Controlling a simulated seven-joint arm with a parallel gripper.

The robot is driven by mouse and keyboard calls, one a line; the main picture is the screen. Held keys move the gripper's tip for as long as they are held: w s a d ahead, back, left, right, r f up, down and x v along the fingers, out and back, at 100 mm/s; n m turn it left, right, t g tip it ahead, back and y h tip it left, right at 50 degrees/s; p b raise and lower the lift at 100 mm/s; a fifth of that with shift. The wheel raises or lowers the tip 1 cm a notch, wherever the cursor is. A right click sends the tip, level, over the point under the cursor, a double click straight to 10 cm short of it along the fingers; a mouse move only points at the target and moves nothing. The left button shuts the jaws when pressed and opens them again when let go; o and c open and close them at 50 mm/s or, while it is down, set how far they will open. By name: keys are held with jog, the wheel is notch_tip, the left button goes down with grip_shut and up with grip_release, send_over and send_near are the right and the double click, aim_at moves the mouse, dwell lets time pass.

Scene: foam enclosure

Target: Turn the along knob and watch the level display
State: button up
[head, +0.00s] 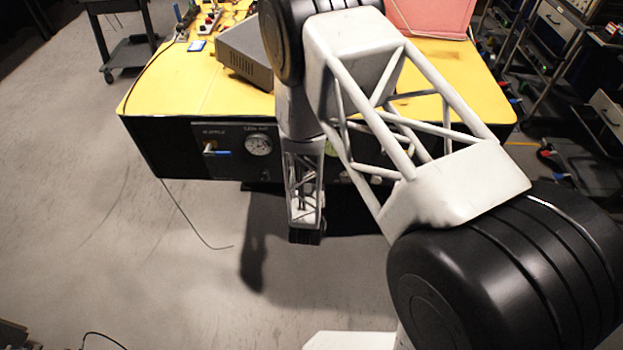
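A dark front panel (180,152) runs along the front of a yellow-topped bench. A round white dial gauge (258,144) is on it, under small lettering I cannot read surely. Left of the gauge is a brass and blue valve handle (213,151). Pale round parts (347,177) show low on the panel, partly behind my arm. I cannot tell which part is the along knob or the level display. My gripper (305,238) points down in front of the panel, right of and below the gauge. It appears apart from the panel, and its finger opening is not clear.
A grey box (245,55) and small tools (205,22) lie on the yellow bench top (160,90). A pink case (430,17) stands at the back. A black cable (190,215) hangs to the floor.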

dwell(0.3)
jog(key=o, duration=0.9)
jog(key=shift+s+a+f, duration=0.15)
jog(key=shift+s, duration=1.8)
jog(key=shift+s+a+f, duration=0.1)
jog(key=shift+s+f, duration=0.05)
jog(key=shift+s, duration=1.8)
